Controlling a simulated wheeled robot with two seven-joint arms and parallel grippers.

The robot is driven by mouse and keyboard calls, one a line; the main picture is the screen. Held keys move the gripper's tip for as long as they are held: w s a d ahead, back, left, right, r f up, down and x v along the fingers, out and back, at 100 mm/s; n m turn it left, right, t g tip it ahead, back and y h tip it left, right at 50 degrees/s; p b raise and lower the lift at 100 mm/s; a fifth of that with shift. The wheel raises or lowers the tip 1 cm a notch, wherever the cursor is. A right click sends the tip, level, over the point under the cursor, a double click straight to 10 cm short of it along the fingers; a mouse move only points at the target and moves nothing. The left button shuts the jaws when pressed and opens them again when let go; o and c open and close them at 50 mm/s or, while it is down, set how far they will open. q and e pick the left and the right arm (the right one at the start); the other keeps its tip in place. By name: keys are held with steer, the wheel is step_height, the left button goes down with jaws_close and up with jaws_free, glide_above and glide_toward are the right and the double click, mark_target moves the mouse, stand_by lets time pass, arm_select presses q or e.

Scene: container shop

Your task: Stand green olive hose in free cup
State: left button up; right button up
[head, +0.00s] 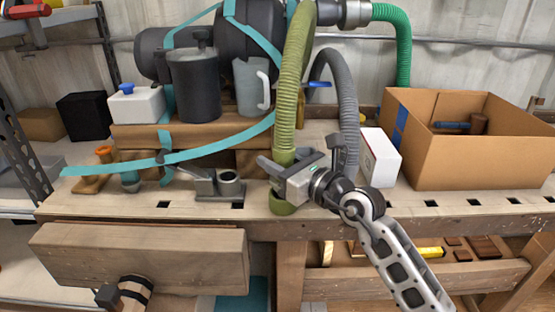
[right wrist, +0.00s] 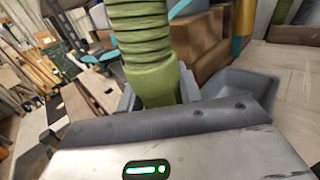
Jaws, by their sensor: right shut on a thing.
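The olive green hose (head: 293,85) rises upright from my right gripper (head: 284,178) and curves at the top. The gripper is shut around its lower part; a short green end (head: 283,208) shows below the jaws, at the bench's front. I cannot tell whether that end touches the bench. In the right wrist view the hose (right wrist: 145,45) stands between the fingers. A grey holder with an empty round cup (head: 229,183) sits on the bench, left of the gripper. A grey hose (head: 345,95) arches behind; its lower end is hidden by my gripper. My left gripper is out of view.
A white box (head: 380,157) and an open cardboard box (head: 460,160) stand to the right. A teal strap (head: 220,143) crosses left of the hose. A wooden vise (head: 140,258) juts from the front.

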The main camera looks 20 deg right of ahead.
steer(key=shift+f+b, duration=0.4)
steer(key=shift+f, duration=0.3)
stand_by(0.3)
stand_by(0.4)
steer(key=shift+f, duration=0.65)
stand_by(0.4)
steer(key=o, duration=1.2)
steer(key=shift+s+d, duration=0.3)
steer(key=shift+s, duration=0.2)
steer(key=shift+b+v, duration=0.6)
steer(key=shift+v, duration=6.8)
